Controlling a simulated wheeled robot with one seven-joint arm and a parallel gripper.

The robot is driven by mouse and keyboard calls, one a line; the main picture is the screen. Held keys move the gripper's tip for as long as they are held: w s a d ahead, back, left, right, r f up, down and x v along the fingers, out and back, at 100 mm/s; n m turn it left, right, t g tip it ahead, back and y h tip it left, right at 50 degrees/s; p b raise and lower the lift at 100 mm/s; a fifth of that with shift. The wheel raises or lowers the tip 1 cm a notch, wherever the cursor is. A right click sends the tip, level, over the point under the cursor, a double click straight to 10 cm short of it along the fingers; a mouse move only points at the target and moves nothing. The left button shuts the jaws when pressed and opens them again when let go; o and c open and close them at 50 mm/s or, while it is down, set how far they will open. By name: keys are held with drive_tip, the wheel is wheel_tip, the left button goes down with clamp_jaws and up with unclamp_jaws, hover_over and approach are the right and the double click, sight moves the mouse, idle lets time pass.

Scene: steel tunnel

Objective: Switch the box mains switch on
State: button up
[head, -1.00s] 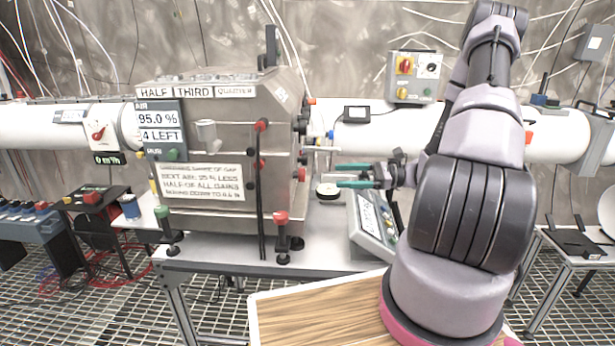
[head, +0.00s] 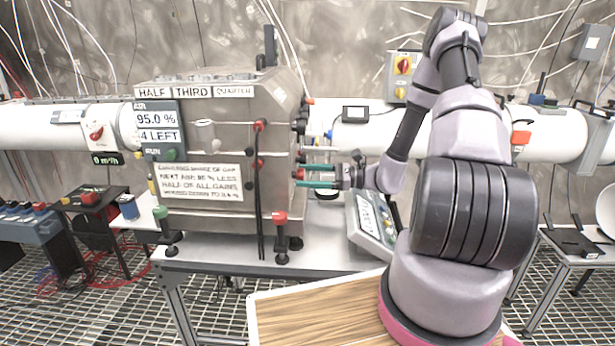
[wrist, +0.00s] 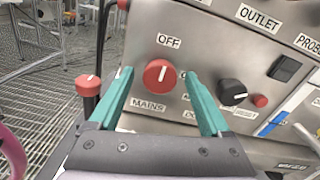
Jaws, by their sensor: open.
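The box (head: 215,150) is a large steel cabinet on a metal bench in the head view. In the wrist view its side panel carries the red round mains switch (wrist: 159,74), with "OFF" above it and "MAINS" below. The white mark on the knob points up toward "OFF". The word on the knob's right is mostly hidden by a finger. My gripper (wrist: 165,85) is open, its two teal fingers either side of the knob in the picture. In the head view my gripper (head: 316,176) is at the box's right side. I cannot tell whether the fingertips touch the panel.
A black knob (wrist: 232,92), a small red button (wrist: 260,101) and a black rocker switch (wrist: 284,68) sit right of the mains switch. A red-topped post (wrist: 88,85) stands close on the left. A sloped control console (head: 372,228) lies below my gripper on the bench.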

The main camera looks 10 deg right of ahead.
clamp_jaws()
idle(0.3)
drive_tip(key=shift+m, duration=8.9)
